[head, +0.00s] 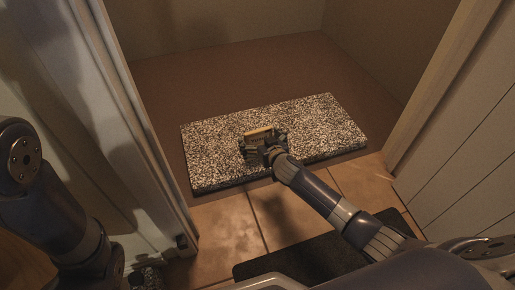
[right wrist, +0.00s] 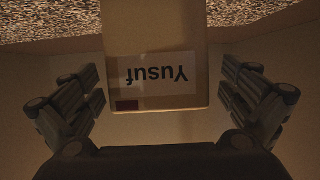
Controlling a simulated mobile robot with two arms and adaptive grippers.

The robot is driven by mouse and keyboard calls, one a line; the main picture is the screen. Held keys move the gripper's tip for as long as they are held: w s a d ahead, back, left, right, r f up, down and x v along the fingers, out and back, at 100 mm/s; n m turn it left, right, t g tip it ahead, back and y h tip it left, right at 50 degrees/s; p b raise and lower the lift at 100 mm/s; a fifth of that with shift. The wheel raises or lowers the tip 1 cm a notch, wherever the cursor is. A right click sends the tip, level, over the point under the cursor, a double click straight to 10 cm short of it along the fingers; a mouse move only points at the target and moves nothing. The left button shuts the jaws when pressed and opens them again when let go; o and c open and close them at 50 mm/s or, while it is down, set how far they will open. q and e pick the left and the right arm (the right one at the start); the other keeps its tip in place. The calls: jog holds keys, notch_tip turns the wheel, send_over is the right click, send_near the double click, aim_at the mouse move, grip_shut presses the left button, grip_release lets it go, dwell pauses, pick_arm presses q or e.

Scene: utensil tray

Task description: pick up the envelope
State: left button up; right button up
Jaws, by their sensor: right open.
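The envelope (right wrist: 155,35) is a tan, flat-faced piece with a pale label reading "Yusuf" upside down and a small dark red patch. In the head view only a thin tan strip of the envelope (head: 258,131) shows, over the speckled slab (head: 320,118). My right gripper (head: 262,143) is open at the envelope. In the right wrist view the envelope extends down from the top edge between the spread fingers of the right gripper (right wrist: 160,98). My left gripper is out of view.
The slab lies on a brown floor (head: 175,85) in a narrow recess. A door frame (head: 140,120) stands on the left and a pale post (head: 440,85) on the right. Tiles (head: 222,222) and a dark mat (head: 310,255) lie in front. The slab's right part is clear.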

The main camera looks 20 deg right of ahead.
jog(key=shift+x, duration=0.85)
jog(key=shift+s+d, duration=0.1)
jog(key=shift+s, duration=0.05)
jog(key=c, duration=0.9)
jog(key=shift+r, duration=0.1)
